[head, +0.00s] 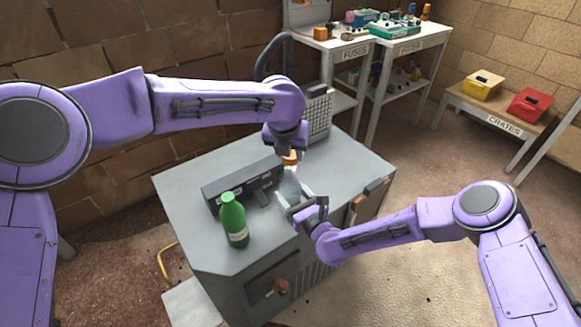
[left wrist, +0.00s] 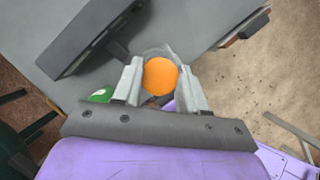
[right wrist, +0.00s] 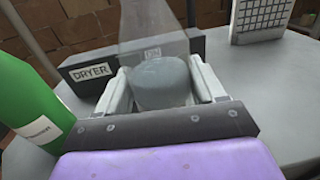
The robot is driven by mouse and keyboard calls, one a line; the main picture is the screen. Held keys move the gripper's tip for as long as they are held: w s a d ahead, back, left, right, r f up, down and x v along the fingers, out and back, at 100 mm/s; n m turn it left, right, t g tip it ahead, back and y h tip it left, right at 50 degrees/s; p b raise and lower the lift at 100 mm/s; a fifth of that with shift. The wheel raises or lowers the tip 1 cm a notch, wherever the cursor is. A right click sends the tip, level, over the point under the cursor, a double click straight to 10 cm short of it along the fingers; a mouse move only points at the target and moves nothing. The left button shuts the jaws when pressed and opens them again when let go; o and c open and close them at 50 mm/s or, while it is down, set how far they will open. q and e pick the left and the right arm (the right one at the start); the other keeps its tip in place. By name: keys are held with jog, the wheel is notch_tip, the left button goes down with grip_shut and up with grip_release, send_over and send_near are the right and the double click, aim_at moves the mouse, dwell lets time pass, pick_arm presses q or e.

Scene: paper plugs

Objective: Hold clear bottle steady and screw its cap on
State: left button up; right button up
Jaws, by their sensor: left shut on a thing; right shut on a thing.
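The clear bottle (head: 289,187) stands on the grey cabinet top in front of the dark DRYER box. In the right wrist view the clear bottle (right wrist: 160,82) sits between the fingers of my right gripper (right wrist: 165,88), which is shut on its lower body. In the head view my right gripper (head: 301,205) reaches it from the right. The orange cap (left wrist: 160,76) is between the fingers of my left gripper (left wrist: 161,82), which is shut on it from above. In the head view the cap (head: 291,156) is at the bottle's top; whether it is seated is hard to tell.
A green bottle (head: 234,220) stands left of the clear bottle, near the front edge. The DRYER box (right wrist: 90,72) lies behind. A grey grid-faced unit (head: 318,115) stands at the back. The cabinet top (head: 350,160) is clear on the right. Shelves and crates stand farther off.

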aim_at(290, 175)
pick_arm(q)
jog(key=shift+f, duration=0.9)
jog(key=shift+f, duration=0.9)
jog(key=shift+f, duration=0.6)
jog(key=m, duration=0.2)
jog(key=m+h, duration=0.1)
jog(key=m, duration=0.1)
jog(key=shift+m+g+h, duration=0.3)
jog(key=shift+g, duration=0.1)
jog(key=m, duration=0.2)
jog(key=m+g+h, duration=0.1)
jog(key=m, duration=0.1)
jog(key=shift+s+d+f, duration=0.2)
jog(key=shift+s+d, duration=0.05)
jog(key=shift+d, duration=0.1)
jog(key=shift+w+a+r+m+g, duration=0.2)
jog(key=shift+a+m+g, duration=0.1)
jog(key=shift+m, duration=0.3)
